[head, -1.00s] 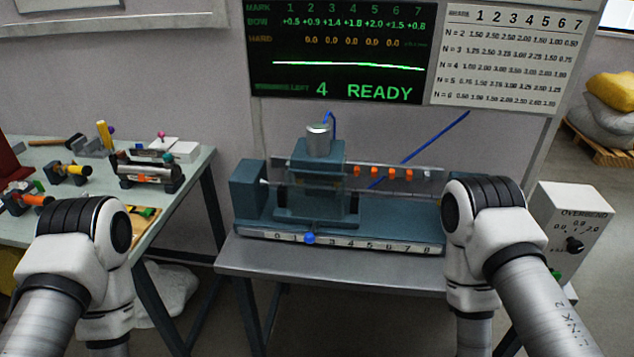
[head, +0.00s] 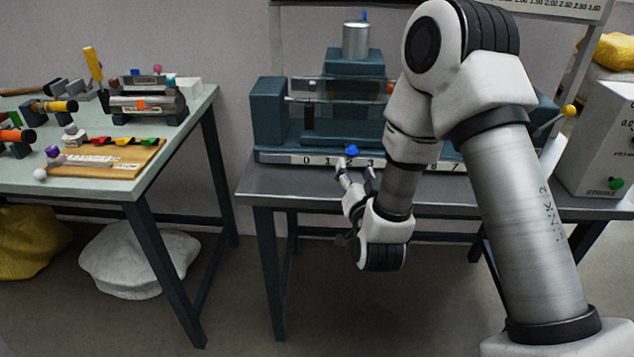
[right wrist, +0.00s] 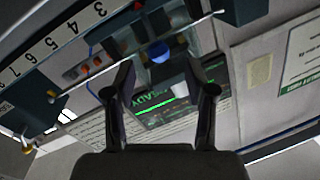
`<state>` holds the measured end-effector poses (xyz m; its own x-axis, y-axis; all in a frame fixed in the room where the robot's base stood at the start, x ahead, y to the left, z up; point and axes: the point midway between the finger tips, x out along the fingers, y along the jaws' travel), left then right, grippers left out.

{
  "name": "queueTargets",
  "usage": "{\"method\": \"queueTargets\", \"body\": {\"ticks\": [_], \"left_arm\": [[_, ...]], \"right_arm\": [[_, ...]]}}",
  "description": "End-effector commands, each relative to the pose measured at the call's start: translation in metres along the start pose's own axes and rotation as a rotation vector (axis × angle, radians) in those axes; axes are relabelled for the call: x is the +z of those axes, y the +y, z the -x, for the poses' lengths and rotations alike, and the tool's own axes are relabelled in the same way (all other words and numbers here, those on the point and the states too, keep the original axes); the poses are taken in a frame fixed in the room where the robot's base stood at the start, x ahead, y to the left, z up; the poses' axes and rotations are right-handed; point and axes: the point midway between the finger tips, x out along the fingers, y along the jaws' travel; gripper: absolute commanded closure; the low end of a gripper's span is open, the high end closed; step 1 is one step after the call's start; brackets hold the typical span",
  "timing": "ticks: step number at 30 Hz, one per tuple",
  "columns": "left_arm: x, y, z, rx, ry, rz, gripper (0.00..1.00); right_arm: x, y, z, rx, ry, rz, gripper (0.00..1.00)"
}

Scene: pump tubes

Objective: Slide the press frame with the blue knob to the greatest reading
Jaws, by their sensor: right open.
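The press frame (head: 354,64) is a teal block with a silver cylinder on top, on a bench rig in the head view. Its blue knob (head: 351,150) sits at the front, near the 2 of the number scale (head: 320,159). My right gripper (head: 355,174) is open, just below and in front of the knob, apart from it. In the right wrist view the blue knob (right wrist: 158,52) shows ahead, between and beyond the open fingertips (right wrist: 158,76). My right arm hides the right part of the rig. My left gripper is out of view.
The bench top (head: 270,187) is clear in front of the rig. A yellow-tipped lever (head: 569,110) stands at its right end, near a white control box (head: 600,140). A separate table (head: 205,110) with tools is at left.

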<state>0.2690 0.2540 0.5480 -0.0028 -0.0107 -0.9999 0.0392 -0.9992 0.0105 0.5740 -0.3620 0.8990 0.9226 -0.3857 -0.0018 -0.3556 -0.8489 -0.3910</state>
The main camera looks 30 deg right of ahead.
Motion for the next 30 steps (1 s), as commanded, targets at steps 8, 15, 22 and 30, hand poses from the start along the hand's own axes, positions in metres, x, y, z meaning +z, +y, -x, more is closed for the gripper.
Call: {"method": "queueTargets", "body": {"ticks": [8, 15, 22, 30], "left_arm": [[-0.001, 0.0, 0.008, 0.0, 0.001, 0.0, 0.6], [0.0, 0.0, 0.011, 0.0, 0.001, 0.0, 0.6], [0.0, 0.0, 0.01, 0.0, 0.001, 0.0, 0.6], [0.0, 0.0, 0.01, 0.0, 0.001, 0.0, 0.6]], "right_arm": [[-0.005, -0.002, -0.037, -0.002, 0.004, -0.003, 0.45], [-0.003, -0.002, -0.074, -0.003, 0.002, 0.0, 0.45], [-0.003, -0.002, -0.078, -0.003, 0.0, 0.0, 0.45], [-0.003, -0.002, -0.078, -0.003, 0.0, 0.0, 1.0]]}}
